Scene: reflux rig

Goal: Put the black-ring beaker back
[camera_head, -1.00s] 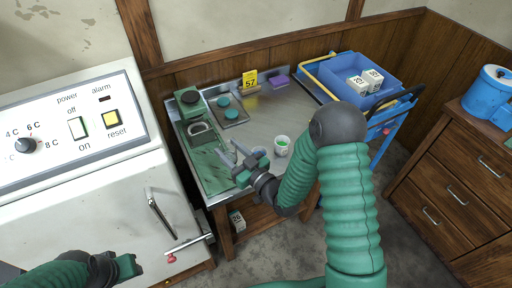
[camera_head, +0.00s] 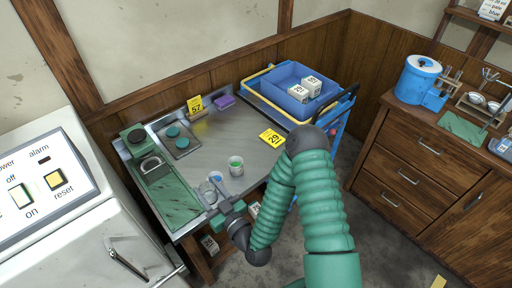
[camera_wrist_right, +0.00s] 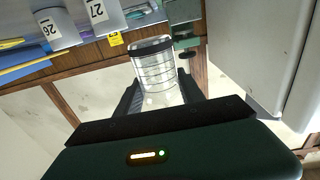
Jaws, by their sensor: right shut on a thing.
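The black-ring beaker (camera_wrist_right: 158,75) is clear glass with dark graduation lines and a black band at its rim. It sits between the two fingers of my right gripper (camera_wrist_right: 158,100) in the right wrist view. In the head view my right gripper (camera_head: 222,203) is at the front edge of the metal table, and the beaker shows there only as a pale, unclear shape. My left gripper is out of view.
A yellow 29 tag (camera_head: 271,138) lies at right. A blue bin (camera_head: 291,81) stands behind. The white machine (camera_head: 85,240) is at left.

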